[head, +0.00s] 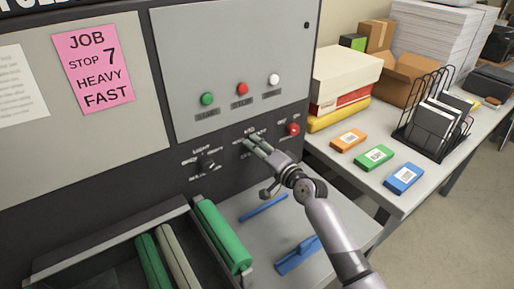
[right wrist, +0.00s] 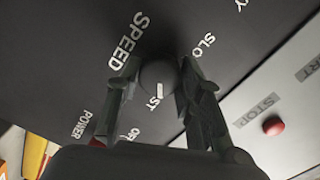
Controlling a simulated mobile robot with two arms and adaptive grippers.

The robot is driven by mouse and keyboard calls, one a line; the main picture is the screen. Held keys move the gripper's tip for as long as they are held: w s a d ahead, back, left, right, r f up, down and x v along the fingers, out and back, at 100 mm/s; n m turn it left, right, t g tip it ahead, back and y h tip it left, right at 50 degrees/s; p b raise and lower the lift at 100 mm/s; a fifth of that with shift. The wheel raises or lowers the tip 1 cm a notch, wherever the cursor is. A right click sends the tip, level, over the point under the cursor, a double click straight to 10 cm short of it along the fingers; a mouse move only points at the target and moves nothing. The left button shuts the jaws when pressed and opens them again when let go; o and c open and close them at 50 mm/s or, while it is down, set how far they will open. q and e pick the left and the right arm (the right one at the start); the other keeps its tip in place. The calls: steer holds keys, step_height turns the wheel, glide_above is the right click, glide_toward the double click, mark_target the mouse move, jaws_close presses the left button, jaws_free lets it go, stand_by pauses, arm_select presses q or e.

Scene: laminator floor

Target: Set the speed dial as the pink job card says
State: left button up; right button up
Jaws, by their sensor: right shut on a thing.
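The pink job card (head: 93,67) on the machine's front reads "JOB STOP 7 HEAVY FAST". My right gripper (head: 253,143) is at the dark control panel, its fingers covering most of the speed dial in the head view. In the right wrist view, the speed dial (right wrist: 158,74) is a dark round knob between the two fingers, which are shut on it. Its white mark lies on the side toward the partly hidden lettering ending in "ST". "SPEED" and "SLO" are printed nearby. My left gripper is out of view.
A second dark dial (head: 207,165) sits left of my gripper and a red power knob (head: 293,129) to its right. Above are green (head: 207,99), red (head: 242,88) and white (head: 273,80) buttons. Green rollers (head: 222,235) and blue items lie below. A side table (head: 370,202) holds boxes.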

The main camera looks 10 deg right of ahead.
steer(key=shift+m, duration=0.6)
steer(key=o, duration=1.2)
steer(key=v, duration=1.2)
steer(key=shift+d, duration=0.1)
steer(key=shift+f, duration=0.1)
